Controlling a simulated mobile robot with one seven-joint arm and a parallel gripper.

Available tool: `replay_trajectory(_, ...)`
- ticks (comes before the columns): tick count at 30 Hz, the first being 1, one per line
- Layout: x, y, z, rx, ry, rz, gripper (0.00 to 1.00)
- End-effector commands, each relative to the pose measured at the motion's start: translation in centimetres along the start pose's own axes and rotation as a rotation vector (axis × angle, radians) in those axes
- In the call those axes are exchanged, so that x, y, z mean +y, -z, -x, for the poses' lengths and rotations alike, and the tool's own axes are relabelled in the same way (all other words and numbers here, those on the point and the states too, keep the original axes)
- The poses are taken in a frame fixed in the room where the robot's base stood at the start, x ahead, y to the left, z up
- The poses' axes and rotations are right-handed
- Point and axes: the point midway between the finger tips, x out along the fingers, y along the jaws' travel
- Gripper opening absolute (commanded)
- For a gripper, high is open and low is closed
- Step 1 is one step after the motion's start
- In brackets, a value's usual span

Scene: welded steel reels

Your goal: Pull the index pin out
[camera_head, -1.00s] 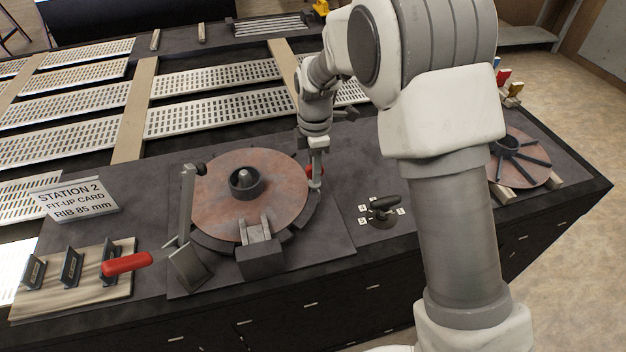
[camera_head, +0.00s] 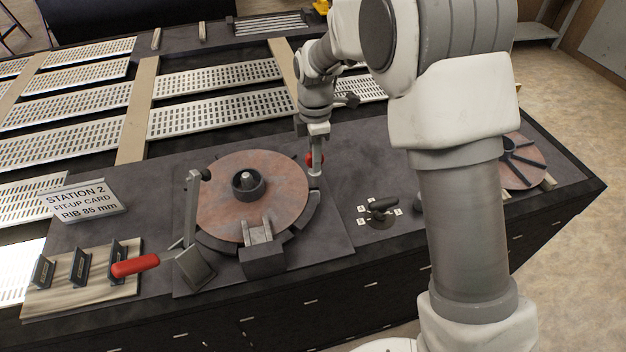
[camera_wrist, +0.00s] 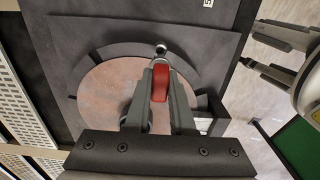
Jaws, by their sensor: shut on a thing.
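The index pin shows as a red handle (camera_wrist: 160,82) between my fingers in the wrist view. A small silver ball end (camera_wrist: 161,49) shows just beyond the fingertips. In the head view the red handle (camera_head: 309,159) peeks out beside my gripper (camera_head: 316,165), at the right edge of the round turntable plate (camera_head: 225,205). My gripper is shut on the red handle and points downward. The fingers hide most of the pin, so I cannot tell whether its lower end is still in its hole.
A clamp with a red handle (camera_head: 135,266) stands at the front left by a wooden rib rack (camera_head: 75,300). A grey block (camera_head: 262,262) sits at the plate's front edge. A small black lever (camera_head: 381,205) with labels is to the right. A sign (camera_head: 82,201) stands at left.

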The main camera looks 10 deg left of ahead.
Motion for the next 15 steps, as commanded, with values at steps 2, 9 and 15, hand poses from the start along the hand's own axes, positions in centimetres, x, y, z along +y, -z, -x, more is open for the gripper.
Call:
replay_trajectory(2, 0.0, 0.0, 0.6, 0.0, -0.001, 0.0, 0.0)
replay_trajectory(9, 0.0, 0.0, 1.8, 0.0, 0.0, -0.001, 0.0)
replay_trajectory(15, 0.0, 0.0, 2.8, 0.0, -0.001, -0.001, 0.0)
